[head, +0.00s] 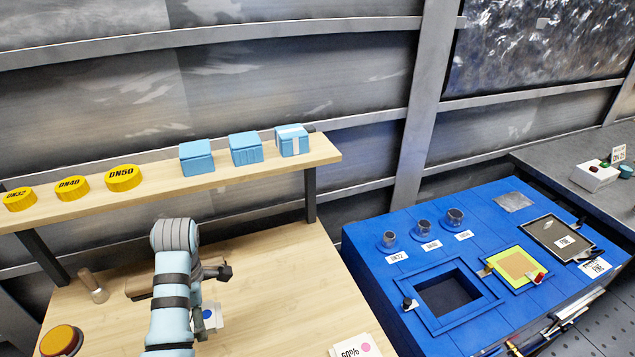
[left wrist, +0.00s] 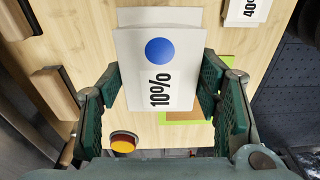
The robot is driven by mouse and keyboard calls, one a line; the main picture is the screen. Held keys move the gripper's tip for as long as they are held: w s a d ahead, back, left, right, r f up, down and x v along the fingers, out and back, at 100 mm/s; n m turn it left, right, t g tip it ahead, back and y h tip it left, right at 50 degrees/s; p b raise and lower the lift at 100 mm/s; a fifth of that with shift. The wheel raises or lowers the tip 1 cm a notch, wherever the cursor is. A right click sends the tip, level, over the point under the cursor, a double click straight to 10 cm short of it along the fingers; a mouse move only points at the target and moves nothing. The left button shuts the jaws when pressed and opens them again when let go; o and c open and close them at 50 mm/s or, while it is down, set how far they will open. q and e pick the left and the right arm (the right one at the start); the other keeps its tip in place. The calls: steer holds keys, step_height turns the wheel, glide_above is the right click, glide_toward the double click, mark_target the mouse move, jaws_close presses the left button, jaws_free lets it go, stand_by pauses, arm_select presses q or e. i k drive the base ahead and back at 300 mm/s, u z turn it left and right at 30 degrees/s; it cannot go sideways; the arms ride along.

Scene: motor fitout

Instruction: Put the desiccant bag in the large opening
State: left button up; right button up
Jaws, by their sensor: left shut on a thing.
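A white desiccant bag (left wrist: 160,82) with a blue dot and the print 10% fills the middle of the left wrist view. My left gripper (left wrist: 160,90) is shut on it, with a green finger at each side. In the head view the bag (head: 212,319) shows only partly beside my arm, over the wooden bench. The large opening (head: 447,297) is a dark square recess with a raised blue rim in the blue housing at the right. The left gripper is well to the left of it. My right gripper is not in view.
Three tubes (head: 423,226) stand on the housing behind the opening. A yellow-green frame (head: 517,268) is right of the opening. A shelf (head: 230,170) with caps and boxes spans the bench's back.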

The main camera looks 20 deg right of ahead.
mark_target(443, 300)
steer(key=z, duration=0.5)
steer(key=k, duration=0.6)
steer(key=z, duration=1.4)
steer(key=i, duration=1.25)
steer(key=u, duration=0.15)
